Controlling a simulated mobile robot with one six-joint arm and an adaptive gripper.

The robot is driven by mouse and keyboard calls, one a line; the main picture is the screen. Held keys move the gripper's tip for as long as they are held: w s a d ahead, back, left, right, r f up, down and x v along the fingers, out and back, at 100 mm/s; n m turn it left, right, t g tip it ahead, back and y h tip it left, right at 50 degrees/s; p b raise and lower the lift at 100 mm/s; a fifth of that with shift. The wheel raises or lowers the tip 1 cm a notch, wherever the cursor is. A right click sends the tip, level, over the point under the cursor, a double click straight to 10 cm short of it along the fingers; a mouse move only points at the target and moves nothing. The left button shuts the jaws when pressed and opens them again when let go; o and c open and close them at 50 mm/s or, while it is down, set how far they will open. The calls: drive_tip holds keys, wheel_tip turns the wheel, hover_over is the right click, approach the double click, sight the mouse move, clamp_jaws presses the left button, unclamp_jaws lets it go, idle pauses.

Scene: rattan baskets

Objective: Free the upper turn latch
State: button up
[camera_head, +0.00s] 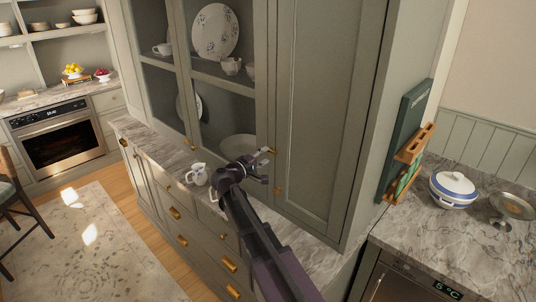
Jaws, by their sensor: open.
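A tall grey-green cabinet door (318,110) stands right of the glass-fronted section. Two small brass pieces sit along its left edge: the upper turn latch (274,152) and a lower one (278,190). My dark gripper (266,166) is open and empty in front of this edge. Its upper finger appears beside the upper latch in the picture; I cannot tell whether they touch. The finger partly crowds the view of the latch, and its exact turn position is too small to tell.
Drawers with brass pulls (229,264) lie below. At right, a counter holds a lidded white pot (453,189) and a metal stand (514,206).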

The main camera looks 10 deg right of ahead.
sight(272, 151)
drive_tip(key=shift+x, duration=1.3)
clamp_jaws()
